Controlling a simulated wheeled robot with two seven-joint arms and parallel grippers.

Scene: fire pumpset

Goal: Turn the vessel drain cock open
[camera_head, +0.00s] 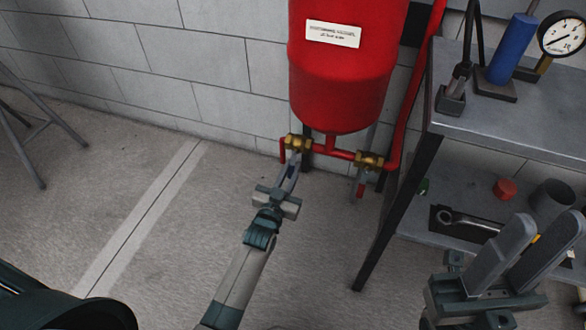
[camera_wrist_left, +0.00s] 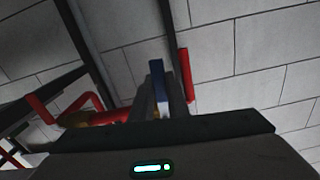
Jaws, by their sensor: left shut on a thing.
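The red vessel (camera_head: 345,70) stands against the wall with red pipework beneath it. A brass cock (camera_head: 298,143) sits at the left end of that pipework, above a short red outlet pipe (camera_head: 283,152). My left gripper (camera_head: 293,170) is just below this cock, shut on its blue lever (camera_wrist_left: 158,78), which shows between the fingers in the left wrist view. The fingers hide most of the lever. A second brass cock (camera_head: 369,160) sits to the right, with a lever hanging down. My right gripper (camera_head: 545,228) is open and empty at the lower right, in front of the shelf.
A grey metal bench (camera_head: 520,130) stands on the right, with a pressure gauge (camera_head: 563,34) and a blue cylinder (camera_head: 513,48) on top. Its lower shelf holds a wrench (camera_head: 465,220) and a red cap (camera_head: 505,188).

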